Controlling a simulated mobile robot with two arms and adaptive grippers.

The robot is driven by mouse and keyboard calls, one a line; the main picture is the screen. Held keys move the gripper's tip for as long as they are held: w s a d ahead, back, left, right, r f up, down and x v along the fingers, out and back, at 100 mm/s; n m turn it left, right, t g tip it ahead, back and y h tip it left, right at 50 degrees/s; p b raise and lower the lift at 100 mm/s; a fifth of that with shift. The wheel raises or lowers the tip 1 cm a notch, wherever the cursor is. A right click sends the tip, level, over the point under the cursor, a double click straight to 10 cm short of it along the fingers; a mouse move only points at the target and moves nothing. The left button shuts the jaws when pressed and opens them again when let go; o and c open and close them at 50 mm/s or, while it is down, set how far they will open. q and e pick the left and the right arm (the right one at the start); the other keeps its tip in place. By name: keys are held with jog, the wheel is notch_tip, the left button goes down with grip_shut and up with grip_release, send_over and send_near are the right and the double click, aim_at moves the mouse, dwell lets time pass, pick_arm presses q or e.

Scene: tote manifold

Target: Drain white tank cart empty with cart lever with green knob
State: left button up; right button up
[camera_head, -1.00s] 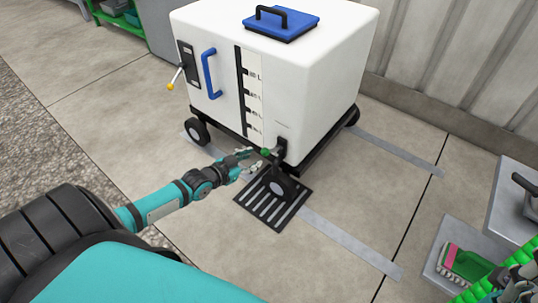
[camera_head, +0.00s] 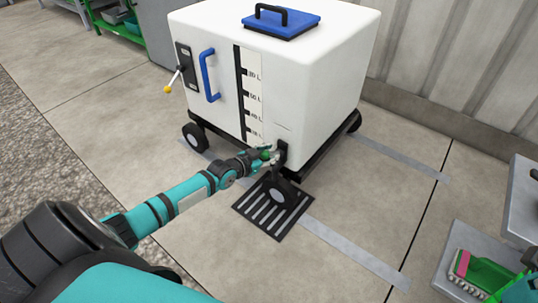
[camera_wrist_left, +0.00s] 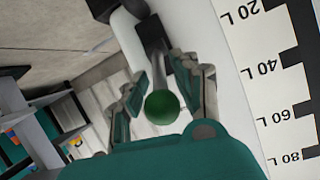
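The white tank cart (camera_head: 300,85) stands upright with a blue lid and a marked level scale (camera_head: 252,95). A short lever with a green knob (camera_head: 265,154) sticks out from the black valve (camera_head: 281,151) at its lower front corner. My left gripper (camera_head: 262,158) is at this knob. In the left wrist view, the green knob (camera_wrist_left: 163,107) lies between the two spread fingers of my left gripper (camera_wrist_left: 166,92), with the grey lever stem behind it. The fingers look open around the knob; contact cannot be told. My right gripper is not seen.
Another lever with a yellow knob (camera_head: 168,89) is on the cart's left side. A brush (camera_head: 460,265) lies on a grey platform at the right. Open floor lies left of the cart.

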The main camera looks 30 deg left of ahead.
pick_arm(q)
grip_shut()
